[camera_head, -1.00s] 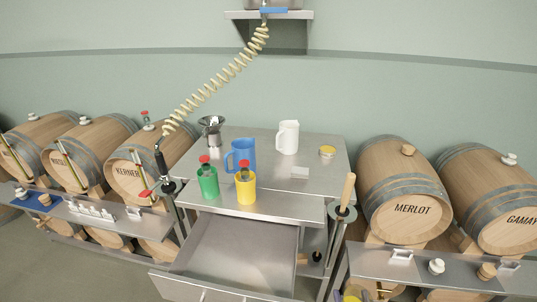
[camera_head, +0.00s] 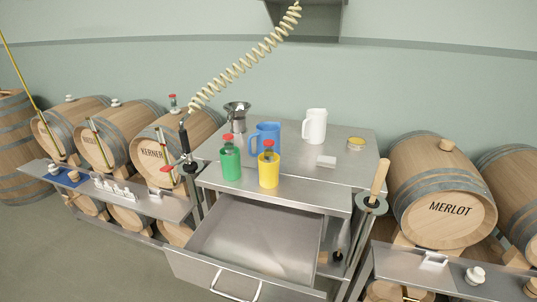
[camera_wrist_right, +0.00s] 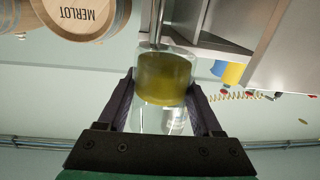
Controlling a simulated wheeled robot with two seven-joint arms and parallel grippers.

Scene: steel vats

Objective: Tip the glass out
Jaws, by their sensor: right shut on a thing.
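A clear glass (camera_wrist_right: 165,78) with yellow-green liquid is in the right wrist view, where the room appears upside down. My right gripper (camera_wrist_right: 161,92) is shut on it, with one dark finger on each side. The liquid fills the part of the glass toward the top of that picture; the other part looks clear. The glass seems roughly upright, though its exact tilt is hard to tell. Neither gripper shows in the head view now.
Barrels stand on both sides, including the Merlot barrel (camera_head: 440,185).

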